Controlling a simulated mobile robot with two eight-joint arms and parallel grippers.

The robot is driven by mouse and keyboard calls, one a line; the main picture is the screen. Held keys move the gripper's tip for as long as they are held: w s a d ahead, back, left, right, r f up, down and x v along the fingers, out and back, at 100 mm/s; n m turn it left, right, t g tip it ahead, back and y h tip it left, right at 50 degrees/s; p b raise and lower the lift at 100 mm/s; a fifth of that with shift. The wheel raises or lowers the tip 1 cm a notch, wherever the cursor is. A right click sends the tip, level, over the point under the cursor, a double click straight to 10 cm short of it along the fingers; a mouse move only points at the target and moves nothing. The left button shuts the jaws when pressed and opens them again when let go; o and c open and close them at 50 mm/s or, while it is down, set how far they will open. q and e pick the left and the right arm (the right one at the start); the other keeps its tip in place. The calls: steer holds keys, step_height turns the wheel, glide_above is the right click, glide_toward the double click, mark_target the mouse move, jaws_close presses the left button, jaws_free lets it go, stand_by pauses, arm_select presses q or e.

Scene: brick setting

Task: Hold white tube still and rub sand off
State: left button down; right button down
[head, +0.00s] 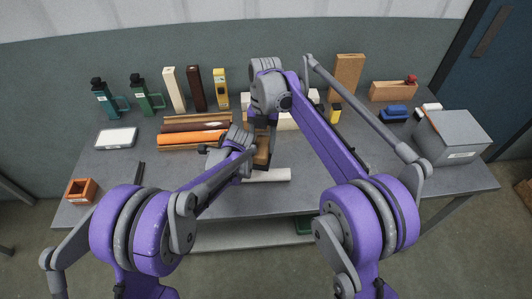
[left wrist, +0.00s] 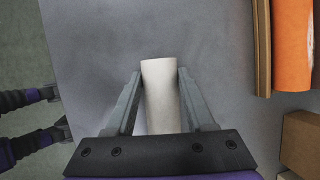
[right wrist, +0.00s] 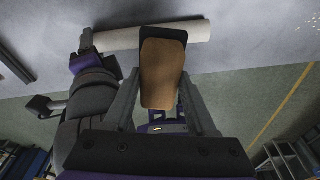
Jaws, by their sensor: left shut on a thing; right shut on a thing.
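The white tube (head: 270,175) lies near the front edge of the grey table. My left gripper (left wrist: 160,72) is shut on the tube, one finger on each side; the tube (left wrist: 161,95) shows pale between them in the left wrist view. My right gripper (right wrist: 160,78) is shut on a brown wooden block (right wrist: 162,72) with a darker strip at its far end. That end overlaps the white tube (right wrist: 197,32) in the right wrist view; I cannot tell whether they touch. In the head view the block (head: 262,152) is just behind the tube. I cannot make out sand on the tube.
An orange tube (head: 192,137) and wooden pieces lie behind my left gripper. Bottles (head: 106,98) and upright blocks (head: 174,90) line the back. A grey box (head: 452,137) stands at the right, a small orange box (head: 82,191) at the front left. The front right tabletop is clear.

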arm_select(q)
steer(key=shift+c, duration=0.9)
jaws_free()
step_height(320, 180, up, 10)
steer(key=shift+r, duration=0.1)
steer(key=shift+s, duration=0.1)
